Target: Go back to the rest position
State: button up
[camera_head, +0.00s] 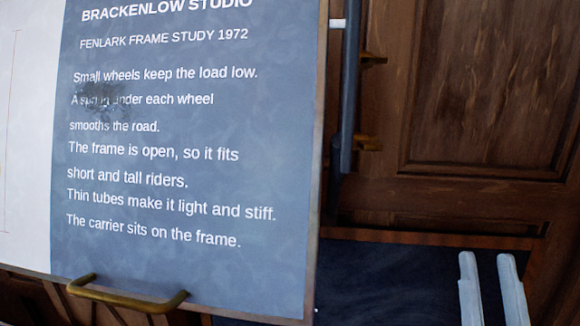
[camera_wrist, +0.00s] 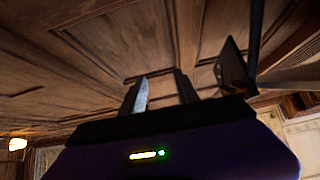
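My gripper (camera_head: 487,260) shows at the lower right of the head view as two pale, parallel fingers pointing up, with a clear gap between them. In the wrist view my gripper (camera_wrist: 161,78) also has its two fingers apart, with nothing between them. It is to the right of the drafting board (camera_head: 180,270) and apart from it in the picture. The board carries white text on a blue-grey panel, with a dark smudge (camera_head: 105,98) over the second line of the main text.
A brass handle (camera_head: 128,298) sits at the board's lower edge. A dark upright bar (camera_head: 348,90) with brass fittings stands right of the board. Brown wooden panelling (camera_head: 480,90) fills the right background. A dark flat panel (camera_wrist: 232,68) shows right of the fingers in the wrist view.

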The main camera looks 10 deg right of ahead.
jog(key=s+a+f+g+y, duration=0.2)
jog(key=s+a+f, duration=0.15)
jog(key=f, duration=0.35)
jog(key=s+a+f+g+y, duration=0.2)
jog(key=s+a+f, duration=0.15)
jog(key=f, duration=0.45)
jog(key=s+a+f+n+g+y, duration=0.2)
jog(key=s+f, duration=0.3)
jog(key=s, duration=0.3)
jog(key=s+a+f+n+g+y, duration=0.3)
jog(key=s+a+f+y, duration=0.1)
jog(key=s, duration=0.4)
jog(key=shift+a+f+g, duration=0.2)
jog(key=shift+f+g, duration=0.1)
jog(key=shift+f, duration=0.45)
